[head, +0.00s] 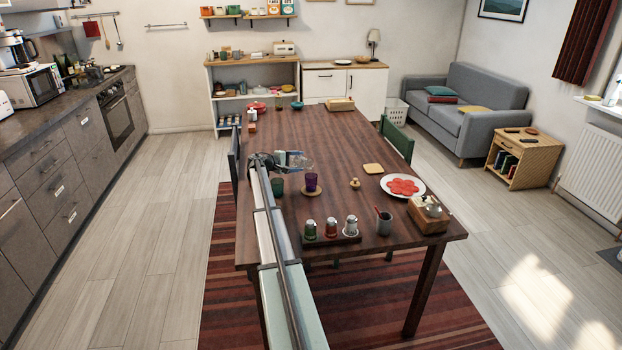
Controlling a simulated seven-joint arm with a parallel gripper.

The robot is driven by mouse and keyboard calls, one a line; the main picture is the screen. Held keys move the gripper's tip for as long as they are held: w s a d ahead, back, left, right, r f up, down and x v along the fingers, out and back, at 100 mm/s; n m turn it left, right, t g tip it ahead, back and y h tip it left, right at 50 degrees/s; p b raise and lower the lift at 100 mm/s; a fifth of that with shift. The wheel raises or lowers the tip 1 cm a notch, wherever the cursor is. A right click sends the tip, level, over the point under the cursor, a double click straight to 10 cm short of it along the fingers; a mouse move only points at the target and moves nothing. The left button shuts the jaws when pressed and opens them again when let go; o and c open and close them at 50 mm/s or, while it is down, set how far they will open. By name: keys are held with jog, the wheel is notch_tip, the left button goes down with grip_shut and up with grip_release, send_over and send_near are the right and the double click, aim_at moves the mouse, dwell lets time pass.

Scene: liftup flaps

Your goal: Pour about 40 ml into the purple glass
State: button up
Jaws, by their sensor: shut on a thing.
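The purple glass (311,181) stands upright on a round wooden coaster (313,193) on the dark wooden table. My gripper (290,161) is above the table, just behind and to the left of the purple glass. It is shut on a clear container (301,162), which looks tilted to the right, near and above the purple glass. The fingers and container are small and overlap, so the grip, the liquid level and any stream cannot be made out. What is inside the purple glass cannot be seen.
A dark green cup (277,185) stands left of the purple glass, beside my arm. A tray with several shakers (331,228) is in front. A small wooden item (354,184), a plate of red slices (402,186) and a grey mug (384,223) are to the right. The table's far middle is clear.

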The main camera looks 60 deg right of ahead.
jog(key=shift+m, duration=0.4)
dwell(0.5)
jog(key=shift+r+t, duration=0.2)
jog(key=shift+t, duration=0.1)
jog(key=shift+w, duration=0.1)
jog(key=shift+w, duration=0.45)
dwell(0.3)
jog(key=shift+w+r+m+p, duration=0.15)
jog(key=shift+m+p, duration=0.15)
jog(key=shift+p, duration=0.4)
dwell(1.0)
jog(key=shift+w+d+f+n, duration=0.1)
jog(key=shift+d+f+n, duration=0.05)
jog(key=shift+f+n, duration=0.25)
jog(key=shift+r+n+g, duration=0.1)
jog(key=shift+n+g, duration=0.3)
jog(key=shift+r+n+g, duration=0.2)
jog(key=shift+n+g, duration=0.1)
jog(key=shift+n, duration=0.3)
